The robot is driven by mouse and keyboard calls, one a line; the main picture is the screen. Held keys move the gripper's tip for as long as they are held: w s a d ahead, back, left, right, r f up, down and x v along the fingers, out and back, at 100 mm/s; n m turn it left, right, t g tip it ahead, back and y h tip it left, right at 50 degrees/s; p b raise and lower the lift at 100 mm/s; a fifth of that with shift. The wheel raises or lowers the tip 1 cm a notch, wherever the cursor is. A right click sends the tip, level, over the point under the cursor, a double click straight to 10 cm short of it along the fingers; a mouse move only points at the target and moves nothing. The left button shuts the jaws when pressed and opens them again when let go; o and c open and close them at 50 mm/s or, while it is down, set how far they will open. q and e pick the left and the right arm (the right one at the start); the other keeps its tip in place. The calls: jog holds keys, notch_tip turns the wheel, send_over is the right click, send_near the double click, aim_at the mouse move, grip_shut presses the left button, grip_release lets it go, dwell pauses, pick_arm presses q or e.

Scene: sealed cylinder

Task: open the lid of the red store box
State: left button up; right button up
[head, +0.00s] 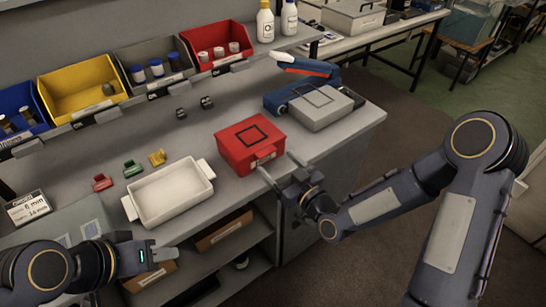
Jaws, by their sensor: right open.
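The red store box (250,143) stands on the grey bench with its lid down. The lid bears a dark square outline, and a small label shows on the front face. My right gripper (279,168) is open at the box's front right, with its fingers pointing toward the box's front side near the bench edge. I cannot tell whether a finger touches the box. My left gripper (162,254) is at the lower left, in front of the bench and well away from the box. Its fingers are small in view, and their gap is unclear.
A white tray (131,210) sits left of the box. Red, green and yellow clips (157,158) lie behind it. Coloured bins (83,88) line the rear shelf. Bare bench (205,137) lies left of the box.

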pick_arm(q)
jog(key=shift+r, duration=0.4)
pick_arm(e)
jog(key=shift+x, duration=1.6)
jog(key=shift+c, duration=0.5)
